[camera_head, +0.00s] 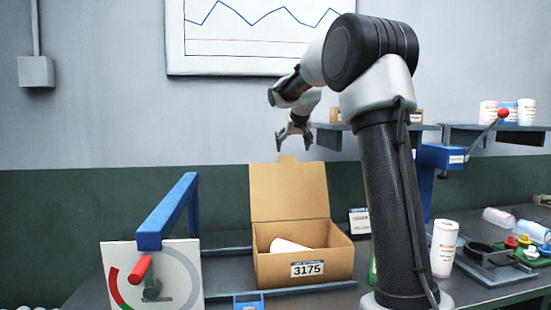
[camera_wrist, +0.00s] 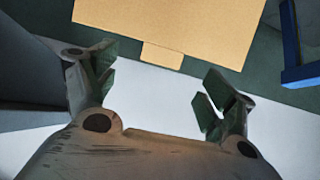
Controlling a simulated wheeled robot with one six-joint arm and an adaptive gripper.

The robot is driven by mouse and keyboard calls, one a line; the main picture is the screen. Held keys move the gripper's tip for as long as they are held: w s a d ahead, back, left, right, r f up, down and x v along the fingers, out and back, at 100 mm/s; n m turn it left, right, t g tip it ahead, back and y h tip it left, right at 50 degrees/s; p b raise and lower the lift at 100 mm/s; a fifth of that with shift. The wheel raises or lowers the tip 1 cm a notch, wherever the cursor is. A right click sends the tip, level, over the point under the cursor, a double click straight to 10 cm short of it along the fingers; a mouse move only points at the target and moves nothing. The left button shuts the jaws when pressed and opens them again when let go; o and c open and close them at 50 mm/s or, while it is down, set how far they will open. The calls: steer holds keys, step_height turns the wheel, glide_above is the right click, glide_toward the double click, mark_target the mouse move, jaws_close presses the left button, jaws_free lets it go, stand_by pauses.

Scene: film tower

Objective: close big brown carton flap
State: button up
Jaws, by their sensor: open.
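The big brown carton (camera_head: 335,262) stands on the table with the label 3175 on its front. Its flap (camera_head: 290,193) is raised upright at the back, with a small tab at its top edge. A white item (camera_head: 288,245) lies inside. My gripper (camera_head: 294,140) is open and empty, just above the top edge of the flap. In the wrist view the flap (camera_wrist: 180,25) and its tab (camera_wrist: 162,56) show ahead of my gripper (camera_wrist: 155,95), between the spread fingers and apart from them.
Shelves (camera_head: 495,133) with cups hang on the wall.

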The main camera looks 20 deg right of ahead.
mark_target(288, 158)
steer(key=x, duration=0.8)
steer(key=shift+w+a+r, duration=0.1)
steer(key=shift+w+a, duration=0.05)
steer(key=shift+w, duration=0.45)
steer(key=c, duration=1.5)
steer(key=shift+o, duration=0.2)
steer(key=shift+s, duration=0.15)
